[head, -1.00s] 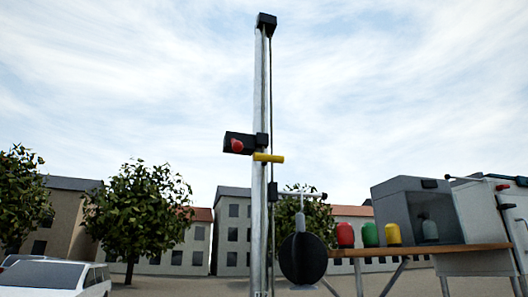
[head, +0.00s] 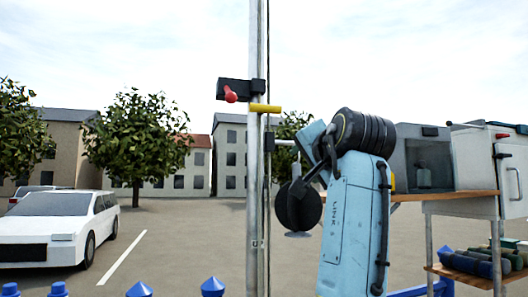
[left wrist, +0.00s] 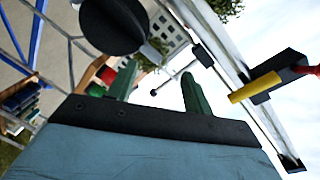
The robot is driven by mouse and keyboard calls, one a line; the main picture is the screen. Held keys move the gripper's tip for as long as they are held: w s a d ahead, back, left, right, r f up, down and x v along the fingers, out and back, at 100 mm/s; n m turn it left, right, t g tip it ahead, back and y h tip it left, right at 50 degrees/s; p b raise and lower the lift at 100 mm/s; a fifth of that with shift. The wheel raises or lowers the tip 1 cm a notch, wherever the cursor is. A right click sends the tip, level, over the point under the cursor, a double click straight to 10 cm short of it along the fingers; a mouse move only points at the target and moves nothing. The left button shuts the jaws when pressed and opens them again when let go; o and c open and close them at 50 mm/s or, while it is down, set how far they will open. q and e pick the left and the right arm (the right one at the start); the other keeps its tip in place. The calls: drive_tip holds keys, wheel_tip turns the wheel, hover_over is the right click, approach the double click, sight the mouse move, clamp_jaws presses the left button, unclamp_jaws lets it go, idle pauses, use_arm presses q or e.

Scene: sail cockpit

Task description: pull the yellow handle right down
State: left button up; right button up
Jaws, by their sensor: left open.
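The yellow handle (head: 266,108) is a short bar sticking out to the right from the tall metal pole (head: 255,180), just below a black box with a red knob (head: 230,93). My left gripper (head: 312,142) is in the head view, right of and below the handle, apart from it; its fingers are hard to make out there. In the left wrist view its two green fingers (left wrist: 158,85) stand apart with nothing between them. The handle (left wrist: 255,87) shows to the right of the fingers in that view. My right gripper is not in view.
A black disc (head: 298,206) hangs beside the pole, close to my left arm, with a thin rod (head: 287,143) above it. A wooden shelf (head: 455,195) with a grey box (head: 428,160) stands at right. A white car (head: 60,232) is at left.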

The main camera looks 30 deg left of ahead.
use_arm(q)
drive_tip(key=n+y, duration=0.2)
approach(267, 107)
drive_tip(key=d, duration=0.1)
drive_tip(key=p+x, duration=0.1)
drive_tip(key=x, duration=0.3)
drive_tip(key=p+x, duration=0.2)
drive_tip(key=x, duration=0.2)
drive_tip(key=p+x, duration=0.2)
drive_tip(key=x, duration=0.2)
drive_tip(key=shift+a, duration=0.55)
